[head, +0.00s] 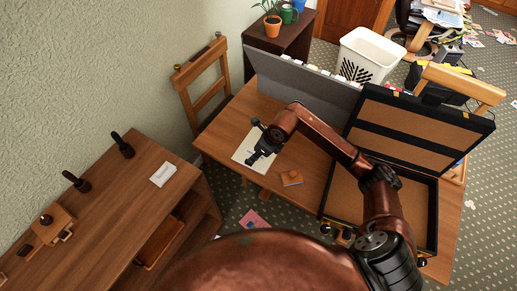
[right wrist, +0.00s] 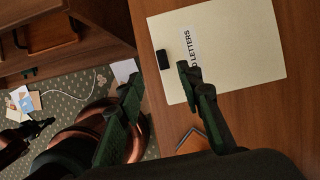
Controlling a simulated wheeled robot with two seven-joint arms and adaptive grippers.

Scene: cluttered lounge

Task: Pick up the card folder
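A flat cream folder (head: 245,157) lies on the wooden table. In the right wrist view the folder (right wrist: 250,45) has a printed label, partly hidden, ending in "LETTERS", and a small black piece at its left edge. My right gripper (head: 256,142) is over the folder in the head view. In the right wrist view the right gripper (right wrist: 160,78) has its two dark fingers spread apart with nothing between them. One finger overlaps the folder's lower left edge; the other is off to its left. I cannot tell whether it touches.
A small orange-brown item (head: 291,178) lies near the folder. An open black case (head: 432,205) stands to the right, and a grey tabbed panel (head: 310,85) behind. A wooden chair (head: 210,85) is at the back left. A desk (head: 120,205) stands at the left.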

